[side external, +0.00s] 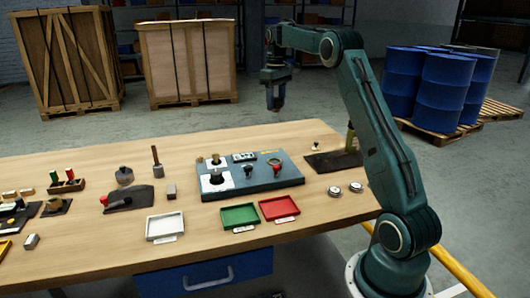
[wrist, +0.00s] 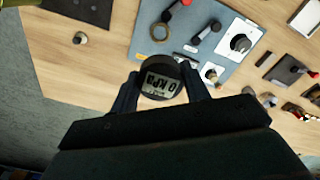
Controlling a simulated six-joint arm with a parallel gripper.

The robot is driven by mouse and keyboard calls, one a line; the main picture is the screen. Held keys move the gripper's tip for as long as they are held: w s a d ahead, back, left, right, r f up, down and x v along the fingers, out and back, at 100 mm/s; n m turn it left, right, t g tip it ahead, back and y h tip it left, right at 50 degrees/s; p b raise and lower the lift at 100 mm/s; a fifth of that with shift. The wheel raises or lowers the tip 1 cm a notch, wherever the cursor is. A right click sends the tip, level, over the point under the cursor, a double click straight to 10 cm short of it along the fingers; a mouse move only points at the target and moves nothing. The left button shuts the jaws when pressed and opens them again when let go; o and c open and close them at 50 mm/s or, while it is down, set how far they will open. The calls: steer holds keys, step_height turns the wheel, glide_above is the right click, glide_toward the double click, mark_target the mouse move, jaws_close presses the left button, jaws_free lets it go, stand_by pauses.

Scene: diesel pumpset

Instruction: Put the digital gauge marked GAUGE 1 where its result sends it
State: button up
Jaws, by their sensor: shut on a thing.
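My gripper (side external: 275,103) is raised high above the far side of the table. In the wrist view my gripper (wrist: 160,90) is shut on a round dark digital gauge (wrist: 161,78), with one finger on each side. Its display faces the camera, appears upside down and seems to read 0 kPa. No GAUGE 1 marking is legible. A white tray (side external: 165,226), a green tray (side external: 240,215) and a red tray (side external: 279,208) stand along the table's front, each with a small unreadable label. Two small round discs (side external: 345,189) lie to their right.
A blue-grey panel (side external: 290,180) with knobs, levers and a small display block (side external: 244,156) stands behind the trays. A dark plate with a post (side external: 333,162) is at the right. Tools and small parts crowd the left. Clear wood lies between the white tray and the left-hand parts.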

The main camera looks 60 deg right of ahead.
stand_by(0.3)
steer(key=shift+w+a+f, duration=0.25)
steer(key=shift+a+f, duration=0.05)
steer(key=shift+a, duration=0.2)
steer(key=s+a+f, duration=0.1)
steer(key=a+f, duration=0.3)
steer(key=a, duration=0.5)
steer(key=s+a+f, duration=0.1)
steer(key=a+f, duration=0.4)
steer(key=a, duration=0.4)
steer(key=s+a+f, duration=0.1)
steer(key=a+f, duration=0.4)
steer(key=a, duration=0.4)
steer(key=shift+s+a, duration=0.15)
steer(key=shift+s, duration=0.05)
steer(key=shift+f, duration=0.2)
steer(key=shift+f, duration=3.45)
steer(key=shift+f, duration=0.35)
steer(key=o, duration=1.3)
